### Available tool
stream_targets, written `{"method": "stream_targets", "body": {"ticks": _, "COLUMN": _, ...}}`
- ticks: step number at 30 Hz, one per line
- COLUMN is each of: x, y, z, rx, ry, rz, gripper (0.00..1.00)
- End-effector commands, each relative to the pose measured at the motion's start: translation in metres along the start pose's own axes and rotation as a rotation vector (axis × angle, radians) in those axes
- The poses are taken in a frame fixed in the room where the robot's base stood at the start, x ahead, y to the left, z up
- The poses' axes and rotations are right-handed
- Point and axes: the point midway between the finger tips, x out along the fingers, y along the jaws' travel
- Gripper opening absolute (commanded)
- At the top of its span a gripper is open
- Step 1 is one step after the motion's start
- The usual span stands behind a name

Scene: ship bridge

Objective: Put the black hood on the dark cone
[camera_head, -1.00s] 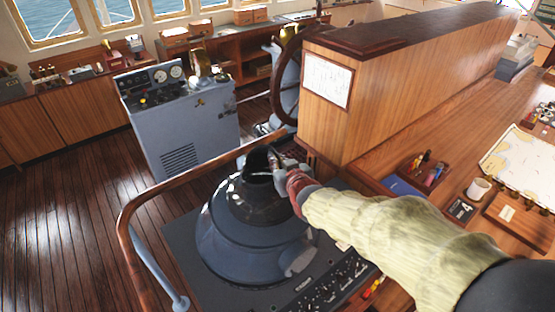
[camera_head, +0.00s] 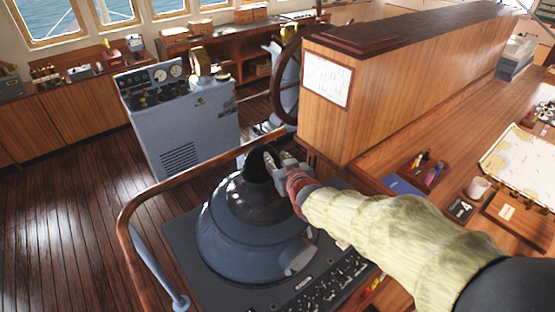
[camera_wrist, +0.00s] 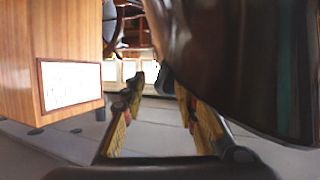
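The dark cone (camera_head: 235,240) is a blue-grey, rounded housing on a dark console top. The black hood (camera_head: 250,203) sits on its upper end, with its narrow eyepiece pointing up; no clear gap shows between them in the head view. My gripper (camera_head: 272,157) is right at the hood's eyepiece, on its right side, and partly covers it. In the wrist view my gripper (camera_wrist: 149,78) has its fingers apart with nothing visible between them. A large dark surface, seemingly the hood (camera_wrist: 230,60), fills the right, close beside one finger. Contact cannot be told.
A wooden handrail (camera_head: 128,220) curves around the console's left side. A wooden partition (camera_head: 400,85) stands close behind my gripper. The desk at right holds a mug (camera_head: 478,187), a chart (camera_head: 520,160) and a pen tray (camera_head: 428,172).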

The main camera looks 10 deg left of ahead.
Motion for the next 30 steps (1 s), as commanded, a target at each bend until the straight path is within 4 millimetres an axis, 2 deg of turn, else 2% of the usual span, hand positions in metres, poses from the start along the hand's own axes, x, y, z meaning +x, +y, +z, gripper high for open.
{"method": "stream_targets", "body": {"ticks": 5, "x": -0.013, "y": 0.0, "z": 0.0, "rx": 0.0, "ry": 0.001, "rz": 0.0, "gripper": 0.3}}
{"method": "stream_targets", "body": {"ticks": 21, "x": -0.1, "y": 0.0, "z": 0.0, "rx": 0.0, "ry": 0.002, "rz": 0.0, "gripper": 0.3}}
{"method": "stream_targets", "body": {"ticks": 25, "x": -0.113, "y": 0.0, "z": -0.001, "rx": 0.0, "ry": 0.002, "rz": 0.0, "gripper": 0.3}}
{"method": "stream_targets", "body": {"ticks": 30, "x": -0.119, "y": 0.0, "z": 0.0, "rx": 0.0, "ry": 0.0, "rz": 0.0, "gripper": 0.3}}
